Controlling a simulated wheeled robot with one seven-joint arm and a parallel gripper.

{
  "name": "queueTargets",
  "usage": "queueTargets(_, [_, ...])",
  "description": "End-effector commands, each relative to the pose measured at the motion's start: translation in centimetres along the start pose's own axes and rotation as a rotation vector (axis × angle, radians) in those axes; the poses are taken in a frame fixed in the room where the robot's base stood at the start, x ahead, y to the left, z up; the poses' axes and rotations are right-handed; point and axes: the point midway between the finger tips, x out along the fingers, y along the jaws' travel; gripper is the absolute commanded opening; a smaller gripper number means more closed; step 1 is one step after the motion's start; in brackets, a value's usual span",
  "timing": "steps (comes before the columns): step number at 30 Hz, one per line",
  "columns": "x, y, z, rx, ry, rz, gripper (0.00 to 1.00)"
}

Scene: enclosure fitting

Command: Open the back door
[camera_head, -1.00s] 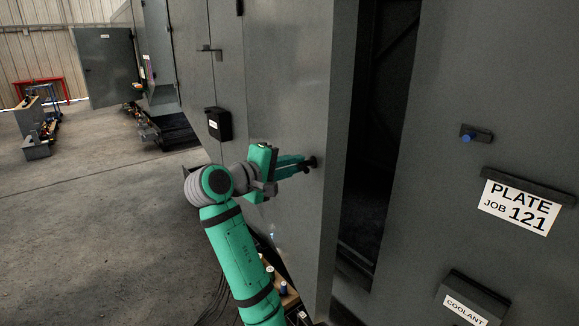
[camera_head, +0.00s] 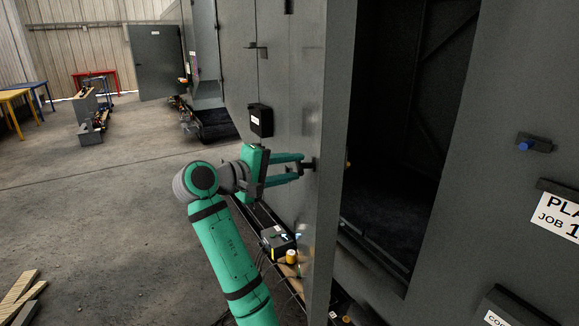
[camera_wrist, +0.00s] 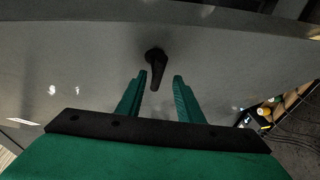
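A tall grey door (camera_head: 285,95) of the enclosure stands partly open in the head view, with a dark gap to the right of its edge. Its black handle (camera_head: 308,165) sits near that edge; the wrist view shows the handle (camera_wrist: 155,68) straight ahead, its lever hanging down. My green gripper (camera_head: 301,163) is at the handle, on the door's outer face. In the wrist view, my gripper (camera_wrist: 160,76) has its two fingers apart, with the lever's lower end between the fingertips. No finger visibly clamps it. I cannot tell if one touches it.
The dark interior (camera_head: 400,140) shows through the gap. A fixed grey panel with a job plate (camera_head: 558,215) and a blue-tipped latch (camera_head: 525,146) stands at right. A box and small items (camera_head: 278,240) lie low by the door. Open floor (camera_head: 100,210) extends left.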

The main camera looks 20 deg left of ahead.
Motion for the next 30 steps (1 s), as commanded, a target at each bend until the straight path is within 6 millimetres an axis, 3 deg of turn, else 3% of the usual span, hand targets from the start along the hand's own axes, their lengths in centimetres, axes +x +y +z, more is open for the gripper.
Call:
queueTargets(11, [-1.2,0.4,-0.1,0.005,0.005,0.007,0.33])
queueTargets(24, [-8.9,0.2,-0.1,0.003,0.005,0.005,0.33])
queueTargets(30, [-10.7,0.2,-0.1,0.003,0.003,0.004,0.33])
